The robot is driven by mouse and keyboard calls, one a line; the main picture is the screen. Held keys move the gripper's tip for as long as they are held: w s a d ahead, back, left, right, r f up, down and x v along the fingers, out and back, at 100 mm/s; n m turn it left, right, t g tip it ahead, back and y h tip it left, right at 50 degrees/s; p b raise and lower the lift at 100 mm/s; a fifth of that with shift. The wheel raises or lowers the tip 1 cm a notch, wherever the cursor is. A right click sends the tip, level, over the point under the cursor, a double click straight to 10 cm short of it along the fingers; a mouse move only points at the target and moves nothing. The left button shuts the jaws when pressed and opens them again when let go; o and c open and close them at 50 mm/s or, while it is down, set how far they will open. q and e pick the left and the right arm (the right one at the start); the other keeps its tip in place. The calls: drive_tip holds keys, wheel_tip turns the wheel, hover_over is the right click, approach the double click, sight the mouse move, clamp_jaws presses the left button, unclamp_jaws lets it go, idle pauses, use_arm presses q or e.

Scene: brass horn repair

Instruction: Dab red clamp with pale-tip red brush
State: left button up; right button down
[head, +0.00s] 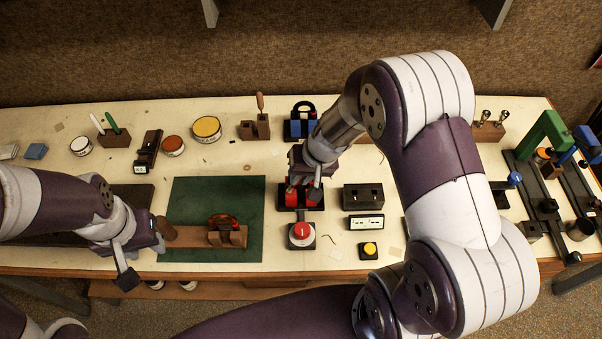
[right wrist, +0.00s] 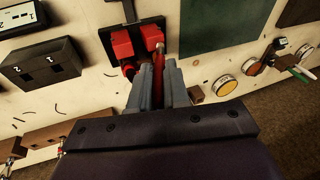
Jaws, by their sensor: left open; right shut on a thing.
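The red clamp (head: 310,197) appears to be the pair of red blocks on a black base, just right of the green mat. It also shows in the right wrist view (right wrist: 122,44). My right gripper (head: 306,192) is over it, shut on a slim red shaft, which I take for the red brush (right wrist: 159,70). The shaft's far end is close beside the right-hand red block; I cannot tell whether it touches. The fingers hide most of the brush. My left gripper (head: 143,262) is open and empty at the table's front edge, left of the green mat.
A wooden cradle (head: 233,239) with a red-brown object lies on the green mat (head: 215,190). A red-knobbed box (head: 301,234), a display (head: 365,223) and a yellow button (head: 370,248) stand in front and right. Tins and tool holders line the back.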

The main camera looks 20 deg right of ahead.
wheel_tip(320, 180, up, 7)
drive_tip(key=p, duration=0.5)
idle(0.3)
